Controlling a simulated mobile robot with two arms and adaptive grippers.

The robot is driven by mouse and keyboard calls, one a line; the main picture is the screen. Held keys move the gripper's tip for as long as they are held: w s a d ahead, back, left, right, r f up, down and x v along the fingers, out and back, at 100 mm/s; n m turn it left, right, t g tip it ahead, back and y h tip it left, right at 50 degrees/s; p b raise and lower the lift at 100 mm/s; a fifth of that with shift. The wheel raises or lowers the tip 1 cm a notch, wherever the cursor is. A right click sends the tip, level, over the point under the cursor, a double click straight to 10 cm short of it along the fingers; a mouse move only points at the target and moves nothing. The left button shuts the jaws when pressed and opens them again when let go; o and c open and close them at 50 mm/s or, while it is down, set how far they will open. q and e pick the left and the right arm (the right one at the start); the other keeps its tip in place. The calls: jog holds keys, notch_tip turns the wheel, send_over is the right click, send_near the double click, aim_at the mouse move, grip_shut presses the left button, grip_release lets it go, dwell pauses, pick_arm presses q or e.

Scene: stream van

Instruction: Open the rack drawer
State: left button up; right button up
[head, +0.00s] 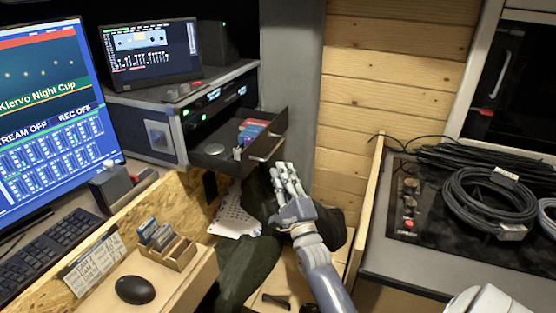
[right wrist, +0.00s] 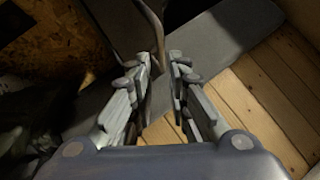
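The rack drawer (head: 222,158) stands pulled out of the rack case (head: 150,138), with its inside showing. Its dark front panel (head: 270,132) carries a pale bar handle (head: 266,151). My right gripper (head: 283,167) is just below and in front of the handle in the head view. In the right wrist view, the gripper's fingers (right wrist: 163,65) are parted by a narrow gap. The curved handle bar (right wrist: 157,30) lines up with that gap, and I see no clear contact. My left gripper is not in view.
Small items (head: 250,130) lie in the drawer. A monitor (head: 152,52) stands on the case. A desk with a keyboard (head: 50,255), mouse (head: 135,290) and card box (head: 168,245) is at left. Coiled cables (head: 490,205) lie on the right counter. A wooden wall (head: 390,70) is behind.

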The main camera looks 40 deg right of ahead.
jog(key=shift+v, duration=1.55)
